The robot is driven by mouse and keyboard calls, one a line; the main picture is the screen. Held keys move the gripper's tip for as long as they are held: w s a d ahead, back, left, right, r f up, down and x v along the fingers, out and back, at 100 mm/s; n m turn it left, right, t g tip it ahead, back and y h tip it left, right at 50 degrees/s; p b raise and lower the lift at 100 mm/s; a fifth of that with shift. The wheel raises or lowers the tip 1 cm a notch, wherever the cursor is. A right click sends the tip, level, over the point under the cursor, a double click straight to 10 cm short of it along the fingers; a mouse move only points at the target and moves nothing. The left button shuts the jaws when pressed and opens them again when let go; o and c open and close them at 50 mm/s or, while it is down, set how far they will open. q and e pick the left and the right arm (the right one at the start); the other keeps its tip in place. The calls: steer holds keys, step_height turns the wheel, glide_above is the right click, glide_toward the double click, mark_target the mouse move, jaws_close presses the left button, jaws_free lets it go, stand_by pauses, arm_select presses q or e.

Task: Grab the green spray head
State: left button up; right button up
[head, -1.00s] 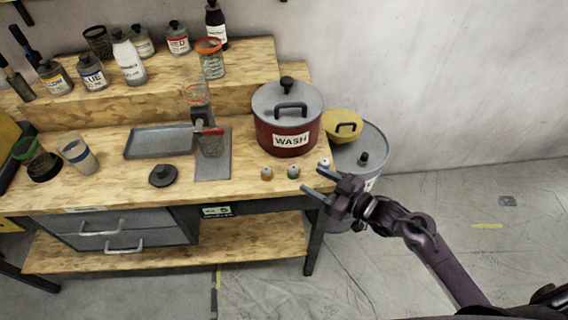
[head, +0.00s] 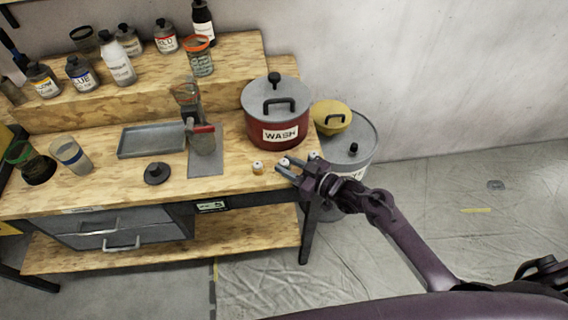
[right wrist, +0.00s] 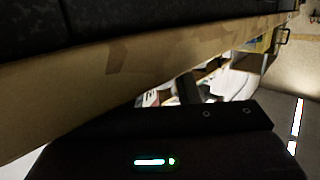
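The green spray head (head: 284,163) is a small pale-topped piece at the front right of the wooden bench; little of its green shows now. My right gripper (head: 284,165) is at the bench's front edge with its fingers apart around or just above this spray head. I cannot tell whether they touch it. An orange spray head (head: 258,168) stands just left of the fingers. Another small white-topped head (head: 313,156) shows behind the gripper, partly hidden. The right wrist view is dark and shows no spray head clearly. My left gripper is not in view.
A red WASH pot (head: 277,132) with a grey lid stands right behind the spray heads. A black lid (head: 157,173), a grey tray (head: 152,141) and a cup on a grey plate lie to the left. A grey bin (head: 360,150) stands right of the bench.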

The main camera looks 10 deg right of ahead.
steer(key=c, duration=0.4)
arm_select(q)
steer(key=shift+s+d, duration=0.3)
